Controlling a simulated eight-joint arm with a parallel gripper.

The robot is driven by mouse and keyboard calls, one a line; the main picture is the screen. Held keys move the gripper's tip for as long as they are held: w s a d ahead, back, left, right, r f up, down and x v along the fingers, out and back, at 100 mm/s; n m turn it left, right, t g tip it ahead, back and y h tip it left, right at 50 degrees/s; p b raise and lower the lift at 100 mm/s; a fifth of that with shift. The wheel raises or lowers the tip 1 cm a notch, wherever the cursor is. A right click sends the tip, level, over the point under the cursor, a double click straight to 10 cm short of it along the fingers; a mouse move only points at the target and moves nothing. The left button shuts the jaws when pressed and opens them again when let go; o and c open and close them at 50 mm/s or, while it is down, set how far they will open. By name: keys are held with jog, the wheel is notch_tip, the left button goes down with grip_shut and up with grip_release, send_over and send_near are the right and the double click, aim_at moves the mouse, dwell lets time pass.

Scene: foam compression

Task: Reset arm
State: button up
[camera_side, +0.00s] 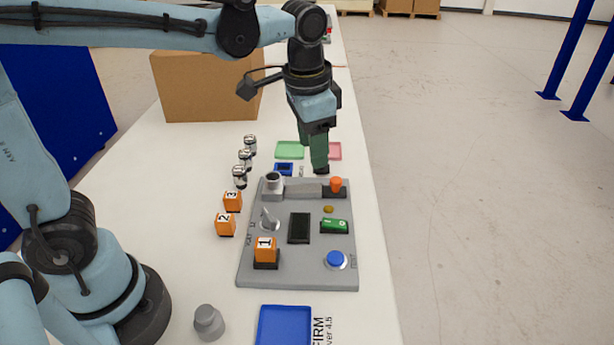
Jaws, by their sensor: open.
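My gripper (318,168) hangs from my arm with its fingers pointing down. It is just beyond the far edge of the grey panel (295,277), above the white table. The jaws are open, though from this angle the fingers overlap and the gap is hard to see. I see nothing held between them. The grey panel carries an orange block marked 1 (265,250), a blue button (336,260), a green part (335,226), a dark screen (299,228), a lever (268,219), a grey cylinder (273,181) and an orange knob (336,184).
Orange blocks 2 (225,224) and 3 (232,201) and several small bottles (245,159) stand left of the panel. A green tray (289,150) and pink tray (335,150) lie behind it, a blue tray (283,325) in front. A cardboard box (205,88) stands back left.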

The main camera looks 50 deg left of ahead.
jog(key=s+a+f+n+t, duration=0.3)
jog(key=s+a+n+t, duration=0.2)
jog(key=s+a, duration=0.1)
jog(key=shift+s+f+h, duration=0.3)
jog(key=shift+s, duration=0.6)
